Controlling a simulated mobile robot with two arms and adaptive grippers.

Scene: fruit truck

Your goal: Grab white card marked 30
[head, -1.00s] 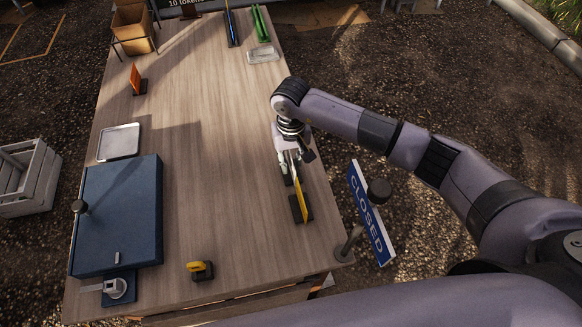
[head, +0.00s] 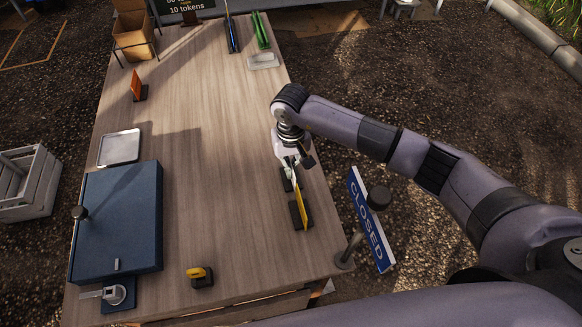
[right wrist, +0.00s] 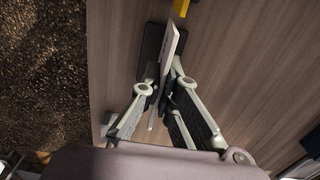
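A thin white card (right wrist: 171,48) stands edge-on between the fingers of my right gripper (right wrist: 168,72) in the right wrist view. The fingers are closed in on it from both sides and touch it. Its marking cannot be read from this angle. A dark holder base (right wrist: 151,46) lies beside and below the card on the table. In the head view my right gripper (head: 291,168) points down at the table's right side and largely hides the white card. My left gripper is not in view.
A yellow card (head: 304,206) in a dark holder stands just in front of the gripper. A CLOSED sign (head: 368,222) is off the table's right edge. The table's middle is clear.

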